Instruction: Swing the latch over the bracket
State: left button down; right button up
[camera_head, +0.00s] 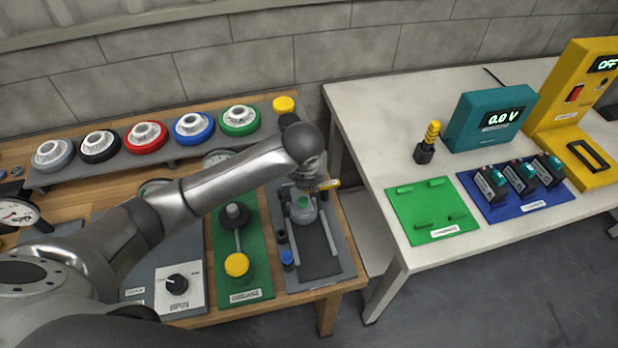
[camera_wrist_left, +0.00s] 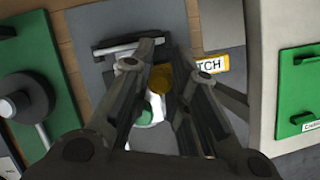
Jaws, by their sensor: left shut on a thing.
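My left gripper (camera_head: 314,186) is over the grey fixture plate (camera_head: 335,245) at the right end of the wooden bench. In the left wrist view its fingers (camera_wrist_left: 160,85) are closed around a yellow knob (camera_wrist_left: 160,79), which appears to be the latch's handle. A yellow label ending in "TCH" (camera_wrist_left: 212,64) lies just right of the fingers. A grey bar (camera_wrist_left: 125,46), possibly the bracket, lies across the plate beyond the fingertips. A pale part with a green top (camera_head: 303,204) stands beside the gripper. The fingers and wrist hide much of the latch. My right gripper is not in view.
The green grease board (camera_head: 252,280) with a black knob and yellow cap is left of the fixture. A blue-capped part (camera_head: 287,258) stands on the plate's left side. The white table (camera_head: 370,120) stands right, across a gap. Colored rings line the back shelf.

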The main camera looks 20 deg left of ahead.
pick_arm(q)
jog(key=c, duration=1.4)
grip_release()
jog(key=shift+s+r, duration=0.1)
jog(key=shift+r, duration=0.2)
jog(key=v, duration=1.1)
jog(key=shift+s+r, duration=0.1)
jog(key=shift+r, duration=0.1)
jog(key=shift+f, duration=0.1)
